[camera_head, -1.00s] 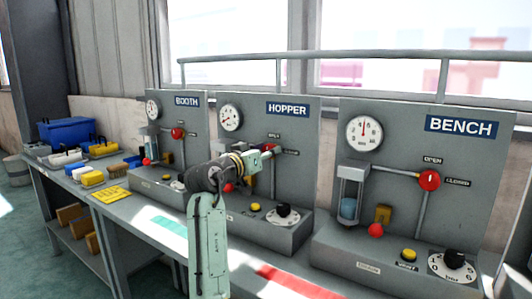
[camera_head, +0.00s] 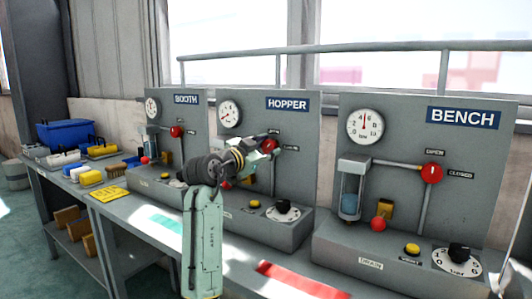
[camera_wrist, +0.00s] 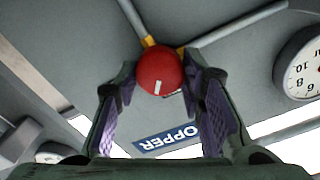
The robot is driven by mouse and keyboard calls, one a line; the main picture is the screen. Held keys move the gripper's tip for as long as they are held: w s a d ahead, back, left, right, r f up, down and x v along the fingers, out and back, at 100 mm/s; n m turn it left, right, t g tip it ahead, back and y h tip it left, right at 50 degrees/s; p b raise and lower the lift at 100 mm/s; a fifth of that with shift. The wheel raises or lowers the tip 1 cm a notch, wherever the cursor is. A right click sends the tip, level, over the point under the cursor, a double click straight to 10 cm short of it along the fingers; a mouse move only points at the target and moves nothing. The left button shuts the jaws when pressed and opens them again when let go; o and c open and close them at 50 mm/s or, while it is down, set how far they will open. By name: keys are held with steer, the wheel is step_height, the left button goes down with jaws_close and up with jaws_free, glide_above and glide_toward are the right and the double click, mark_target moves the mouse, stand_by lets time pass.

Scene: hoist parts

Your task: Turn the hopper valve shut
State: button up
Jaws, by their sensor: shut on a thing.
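The hopper valve is a round red knob (camera_head: 269,146) on the grey HOPPER panel (camera_head: 300,130), below and left of its blue sign. In the wrist view the red knob (camera_wrist: 158,72) carries a short white mark, and pipes with yellow fittings meet behind it. My gripper (camera_head: 266,143) reaches up to the knob. In the wrist view its purple-padded fingers (camera_wrist: 155,95) stand on either side of the knob and are shut on it. The finger contact and part of the valve body are hidden. I cannot read the valve's exact setting.
The BENCH panel (camera_head: 400,210) stands to the right with its own red valve (camera_head: 432,173); the BOOTH panel (camera_head: 186,120) stands to the left. The HOPPER gauge (camera_head: 229,114) is left of my gripper. A black dial (camera_head: 283,208) is on the base below.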

steer(key=m+b, duration=0.1)
steer(key=m, duration=0.4)
steer(key=shift+f+m+b, duration=0.1)
steer(key=shift+m+b, duration=0.65)
steer(key=shift+m, duration=1.75)
steer(key=o, duration=1.1)
steer(key=shift+o, duration=0.2)
steer(key=shift+s, duration=0.1)
steer(key=v, duration=1.2)
